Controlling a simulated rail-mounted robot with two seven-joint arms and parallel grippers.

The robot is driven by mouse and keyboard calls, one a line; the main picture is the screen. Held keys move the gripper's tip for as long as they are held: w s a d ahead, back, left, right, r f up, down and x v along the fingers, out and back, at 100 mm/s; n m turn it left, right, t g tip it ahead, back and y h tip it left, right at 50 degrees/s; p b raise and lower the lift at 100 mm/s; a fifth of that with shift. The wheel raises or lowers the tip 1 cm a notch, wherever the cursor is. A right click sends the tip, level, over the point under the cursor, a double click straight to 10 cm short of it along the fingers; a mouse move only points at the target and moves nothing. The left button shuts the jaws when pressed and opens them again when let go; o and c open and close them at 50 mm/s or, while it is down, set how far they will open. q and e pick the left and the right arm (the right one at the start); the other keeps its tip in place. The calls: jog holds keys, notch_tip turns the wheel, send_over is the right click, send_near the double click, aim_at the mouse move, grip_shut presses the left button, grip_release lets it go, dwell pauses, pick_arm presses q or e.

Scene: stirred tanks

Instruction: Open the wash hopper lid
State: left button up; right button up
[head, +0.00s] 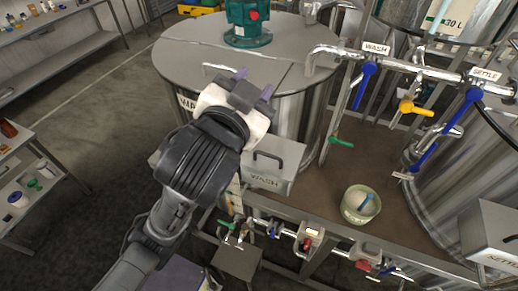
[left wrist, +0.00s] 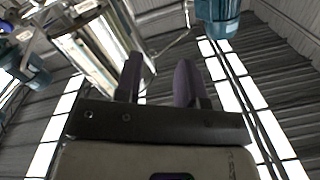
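The wash hopper (head: 264,180) is a grey metal box marked WASH, mounted in front of the large steel tank. Its lid (head: 285,150) looks shut, with a dark bar handle (head: 269,156) on top. My left gripper (head: 254,83) is open and empty, up and to the left of the hopper in the head view and apart from the handle. My left forearm and wrist cover part of the hopper's left side. In the left wrist view the two purple fingers (left wrist: 158,82) stand apart and point up toward the roof. My right gripper is not in view.
The steel tank lid (head: 180,62) with a green motor (head: 247,22) lies behind my gripper. Pipes with blue and yellow valve levers (head: 416,107) run at the right. A green tub (head: 360,204) stands on the brown deck. A settle hopper (head: 493,235) is at far right.

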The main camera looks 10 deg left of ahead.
pick_arm(q)
jog(key=d+r+m+t+h+b, duration=0.1)
jog(key=d+r+m+t+h, duration=0.2)
jog(key=d+r, duration=0.55)
jog(key=d+r+m+t+h+b, duration=0.15)
jog(key=d+r+m+t, duration=0.3)
jog(key=r, duration=0.65)
jog(key=w+d+m+g+h+b, duration=0.1)
jog(key=w+d+m+g+h, duration=0.2)
jog(key=d+m+g+h, duration=0.5)
jog(key=w+d+m+g+h, duration=0.25)
jog(key=m+g+h, duration=0.3)
jog(key=m, duration=0.65)
jog(key=w+a+f+g+y, duration=0.2)
jog(key=w+f+g+y, duration=0.25)
jog(key=w+f, duration=0.5)
jog(key=n+g+y, duration=0.9)
jog(key=n+y, duration=0.5)
jog(key=y, duration=0.3)
send_over(259, 145)
jog(key=s+d, duration=0.1)
jog(key=s, duration=0.2)
notch_tip(259, 145, down, 18)
jog(key=f, duration=0.4)
jog(key=s+f+p, duration=0.1)
jog(key=f, duration=0.3)
jog(key=s+f+p, duration=0.1)
jog(key=f, duration=0.3)
jog(key=shift+f, duration=0.35)
